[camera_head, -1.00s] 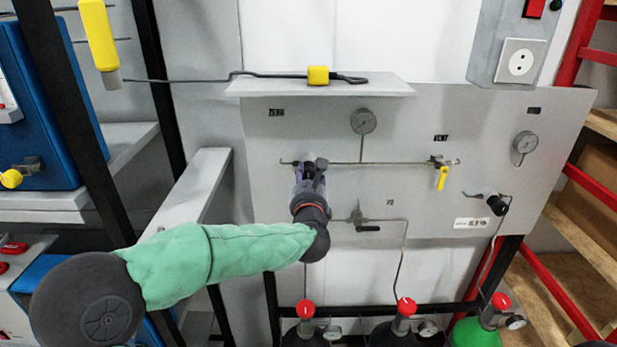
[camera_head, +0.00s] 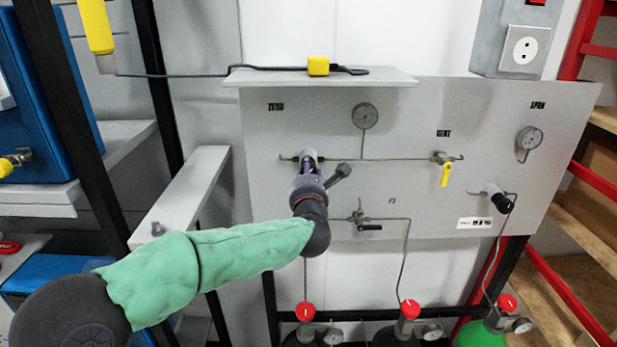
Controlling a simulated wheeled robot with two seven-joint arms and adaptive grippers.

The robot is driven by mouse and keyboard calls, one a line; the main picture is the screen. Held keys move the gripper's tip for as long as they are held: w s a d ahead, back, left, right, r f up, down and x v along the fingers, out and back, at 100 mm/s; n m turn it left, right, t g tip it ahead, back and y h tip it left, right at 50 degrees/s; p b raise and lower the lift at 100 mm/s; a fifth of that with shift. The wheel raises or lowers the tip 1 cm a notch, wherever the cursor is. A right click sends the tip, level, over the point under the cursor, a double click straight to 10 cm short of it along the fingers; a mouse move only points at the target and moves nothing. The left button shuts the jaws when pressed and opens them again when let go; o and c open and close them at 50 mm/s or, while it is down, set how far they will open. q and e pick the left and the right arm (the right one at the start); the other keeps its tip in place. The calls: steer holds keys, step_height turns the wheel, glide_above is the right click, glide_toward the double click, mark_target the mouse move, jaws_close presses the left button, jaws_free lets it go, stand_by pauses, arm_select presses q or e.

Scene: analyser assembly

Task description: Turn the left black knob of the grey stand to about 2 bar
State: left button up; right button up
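The grey stand's panel (camera_head: 430,110) faces me, with a round gauge (camera_head: 364,116) above a thin horizontal pipe. Its needle is too small to read. My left gripper (camera_head: 309,160) is at the left end of this pipe, pointing at the panel. The gripper covers the spot, so the left black knob is hidden, and I cannot tell whether the fingers are closed on it. A dark part of the gripper (camera_head: 341,171) sticks out to the right. The right black knob (camera_head: 501,203) is in plain view, clear of my arm. My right gripper is not in view.
A yellow-handled valve (camera_head: 445,173) and a black-handled valve (camera_head: 366,227) are on the panel. A shelf (camera_head: 390,78) juts out above. Gas bottles with red caps (camera_head: 410,309) stand below. A second gauge (camera_head: 529,138) is at the right.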

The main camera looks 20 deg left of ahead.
arm_select(q)
steer(key=m, duration=0.3)
steer(key=shift+f, duration=0.1)
steer(key=m, duration=0.2)
steer(key=shift+m, duration=0.3)
steer(key=m+p, duration=0.2)
steer(key=m, duration=0.3)
steer(key=shift+m, duration=0.3)
steer(key=m+p, duration=0.3)
steer(key=m, duration=0.3)
steer(key=m+p, duration=0.3)
steer(key=m, duration=0.3)
steer(key=o, duration=1.2)
steer(key=shift+c, duration=0.2)
steer(key=shift+d, duration=0.1)
